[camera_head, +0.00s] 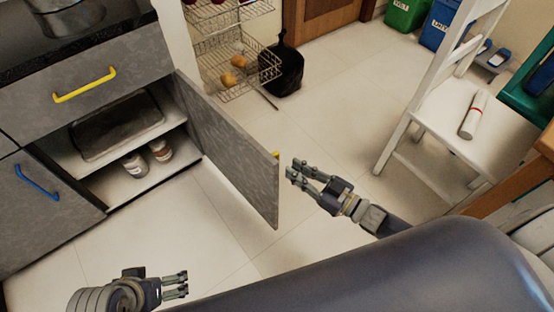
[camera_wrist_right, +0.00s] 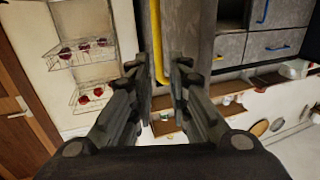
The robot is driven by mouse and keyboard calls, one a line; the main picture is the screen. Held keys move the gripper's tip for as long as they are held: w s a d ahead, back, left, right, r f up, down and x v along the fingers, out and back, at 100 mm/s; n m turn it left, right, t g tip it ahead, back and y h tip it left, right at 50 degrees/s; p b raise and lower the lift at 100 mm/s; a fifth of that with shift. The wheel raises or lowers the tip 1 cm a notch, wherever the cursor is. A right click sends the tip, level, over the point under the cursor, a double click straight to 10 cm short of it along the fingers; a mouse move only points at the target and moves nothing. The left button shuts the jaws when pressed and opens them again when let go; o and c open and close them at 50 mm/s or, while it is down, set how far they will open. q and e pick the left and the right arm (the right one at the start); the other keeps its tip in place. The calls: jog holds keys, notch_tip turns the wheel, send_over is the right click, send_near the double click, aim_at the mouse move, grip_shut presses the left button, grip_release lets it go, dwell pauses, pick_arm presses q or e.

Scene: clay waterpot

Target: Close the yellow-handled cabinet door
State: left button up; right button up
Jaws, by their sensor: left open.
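The grey cabinet door (camera_head: 228,145) stands open, swung out from the cabinet on the left. Its yellow handle (camera_head: 276,155) shows only as a small bit past the door's free edge; the rest is hidden behind the panel. In the right wrist view the yellow handle (camera_wrist_right: 156,45) runs upright beyond the fingers, beside the grey door panel (camera_wrist_right: 184,38). My right gripper (camera_head: 291,170) is open, just right of the door's free edge on its handle side, with nothing seen between its fingers. My left gripper (camera_head: 187,283) is open and empty, low over the floor in front of the cabinet.
Inside the cabinet are a dark tray (camera_head: 118,125) and two jars (camera_head: 160,150). A yellow-handled drawer (camera_head: 85,84) is above; a blue-handled door (camera_head: 37,183) is left. A wire rack (camera_head: 235,65) and black bag (camera_head: 286,70) stand behind. A white chair (camera_head: 470,130) is right.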

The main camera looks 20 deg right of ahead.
jog(key=b+x, duration=0.1)
jog(key=x, duration=0.6)
jog(key=shift+a, duration=0.1)
grip_shut()
